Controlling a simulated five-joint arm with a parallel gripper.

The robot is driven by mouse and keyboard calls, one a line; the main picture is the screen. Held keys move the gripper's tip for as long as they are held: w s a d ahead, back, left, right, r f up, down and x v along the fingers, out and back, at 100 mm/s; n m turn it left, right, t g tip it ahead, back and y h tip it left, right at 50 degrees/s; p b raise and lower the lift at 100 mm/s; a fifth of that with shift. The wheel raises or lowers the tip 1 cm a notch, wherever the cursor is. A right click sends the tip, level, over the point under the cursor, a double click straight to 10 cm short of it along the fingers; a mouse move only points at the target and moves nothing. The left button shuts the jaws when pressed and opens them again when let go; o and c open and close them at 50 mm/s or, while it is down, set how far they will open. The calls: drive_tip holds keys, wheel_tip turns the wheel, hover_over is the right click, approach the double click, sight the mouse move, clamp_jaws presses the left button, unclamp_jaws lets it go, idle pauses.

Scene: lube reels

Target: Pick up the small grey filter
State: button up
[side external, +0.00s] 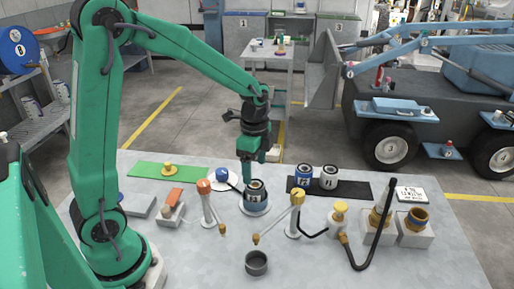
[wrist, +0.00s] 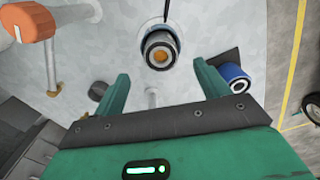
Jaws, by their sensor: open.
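My gripper (side external: 246,180) points down, right by this filter's top in the side view. Its green fingers (wrist: 162,80) are apart with nothing between them. Whether they overlap the filter in height I cannot tell.
A blue filter (side external: 303,173) and a white-and-dark filter (side external: 329,178) stand on a black mat (side external: 357,190). Spouted stands (side external: 205,188) and (side external: 297,200) flank the middle filter. A grey cup (side external: 256,264) is in front. A black hose (side external: 378,220) arches at right.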

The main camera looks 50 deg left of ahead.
sight(256, 184)
drive_tip(key=shift+f, duration=1.05)
drive_tip(key=shift+f, duration=0.15)
drive_tip(key=shift+w+d+f, duration=0.1)
drive_tip(key=shift+d+f, duration=0.05)
drive_tip(key=shift+f, duration=2.3)
drive_tip(key=shift+c, duration=0.2)
drive_tip(key=c, duration=1.2)
drive_tip(key=shift+o, duration=0.2)
drive_tip(key=shift+r, duration=0.15)
drive_tip(key=shift+r, duration=0.75)
wheel_tip(256, 184, up, 2)
drive_tip(key=shift+w+r, duration=0.1)
drive_tip(key=shift+r, duration=0.1)
drive_tip(key=s+d+r, duration=0.5)
drive_tip(key=d+r, duration=0.2)
drive_tip(key=d, duration=0.3)
drive_tip(key=shift+s+d, duration=0.15)
drive_tip(key=shift+s, duration=0.1)
